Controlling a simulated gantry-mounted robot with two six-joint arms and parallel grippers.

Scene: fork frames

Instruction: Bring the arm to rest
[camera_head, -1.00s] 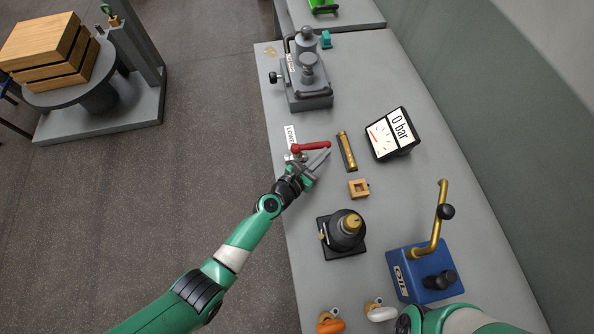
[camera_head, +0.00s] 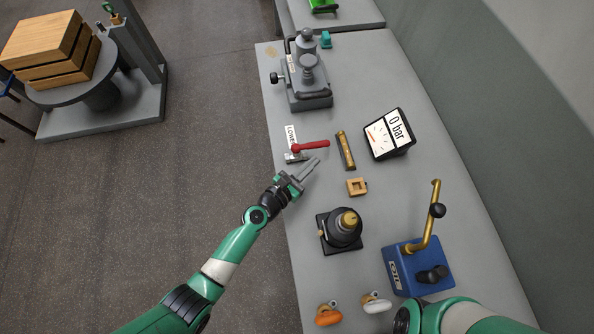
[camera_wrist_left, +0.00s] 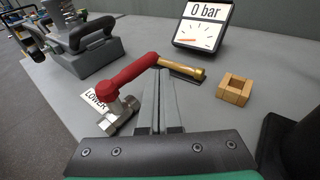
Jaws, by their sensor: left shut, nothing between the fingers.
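My left gripper (camera_head: 308,171) is shut and empty over the left part of the grey bench, just below the red valve handle. The red lever handle (camera_head: 311,145) sits on a metal valve body beside a LOWER label (camera_head: 291,137). In the left wrist view the shut fingers (camera_wrist_left: 160,98) point forward, with the red handle (camera_wrist_left: 128,72) just beyond and to their left. I cannot tell from this view whether they touch. My right arm (camera_head: 455,316) shows at the bottom edge; its gripper is out of frame.
The bench (camera_head: 395,195) also holds a gauge reading 0 bar (camera_head: 388,134), a brass cylinder (camera_head: 345,151), a wooden square (camera_head: 356,187), a black-based device (camera_head: 342,231) and a blue lever box (camera_head: 420,267). Open floor (camera_head: 190,200) lies left.

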